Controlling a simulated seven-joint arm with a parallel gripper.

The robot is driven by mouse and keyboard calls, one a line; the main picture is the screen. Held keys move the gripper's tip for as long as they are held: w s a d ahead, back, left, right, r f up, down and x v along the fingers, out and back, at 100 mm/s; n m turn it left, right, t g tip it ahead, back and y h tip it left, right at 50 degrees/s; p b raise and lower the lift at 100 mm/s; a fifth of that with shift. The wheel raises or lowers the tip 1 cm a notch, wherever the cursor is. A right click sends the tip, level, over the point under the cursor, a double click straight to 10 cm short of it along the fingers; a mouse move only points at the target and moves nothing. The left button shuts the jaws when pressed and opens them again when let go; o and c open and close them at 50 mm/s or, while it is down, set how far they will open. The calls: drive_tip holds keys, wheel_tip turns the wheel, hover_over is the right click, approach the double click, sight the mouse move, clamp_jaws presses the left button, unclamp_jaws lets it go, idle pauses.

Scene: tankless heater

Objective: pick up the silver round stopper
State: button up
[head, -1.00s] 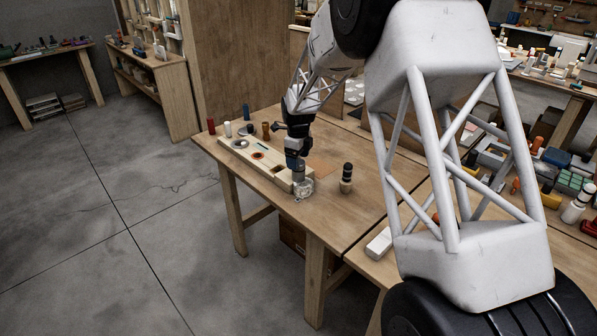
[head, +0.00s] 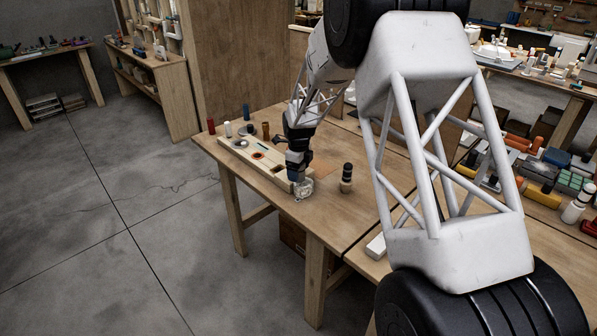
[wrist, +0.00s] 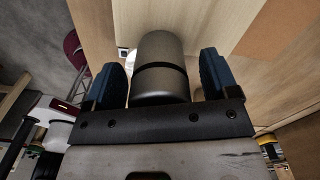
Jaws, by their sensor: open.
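The silver round stopper (wrist: 158,60) is a grey metal cylinder with a black band. In the wrist view it stands between the two blue finger pads of my gripper (wrist: 160,76). The fingers are open, one on each side, with a narrow gap visible beside the stopper. In the head view my gripper (head: 298,178) points down over the near end of the wooden block, and its fingers hide most of the stopper. A clear glass-like piece (head: 303,190) shows just below the fingers at the table edge.
The pale wooden block (head: 232,149) with round holes lies along the table's left edge. Several coloured pegs stand behind the block.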

idle(0.3)
drive_tip(key=c, duration=1.2)
drive_tip(key=shift+r, duration=0.2)
drive_tip(key=shift+r, duration=0.5)
wheel_tip(320, 180, up, 2)
drive_tip(key=shift+r, duration=0.1)
drive_tip(key=s+d, duration=0.1)
drive_tip(key=s, duration=0.4)
drive_tip(key=s+d+r, duration=0.1)
drive_tip(key=s, duration=0.4)
drive_tip(key=s+d, duration=0.1)
drive_tip(key=s, duration=0.4)
drive_tip(key=shift+s+d+r, duration=0.2)
drive_tip(key=shift+s+d, duration=0.1)
drive_tip(key=shift+d, duration=0.05)
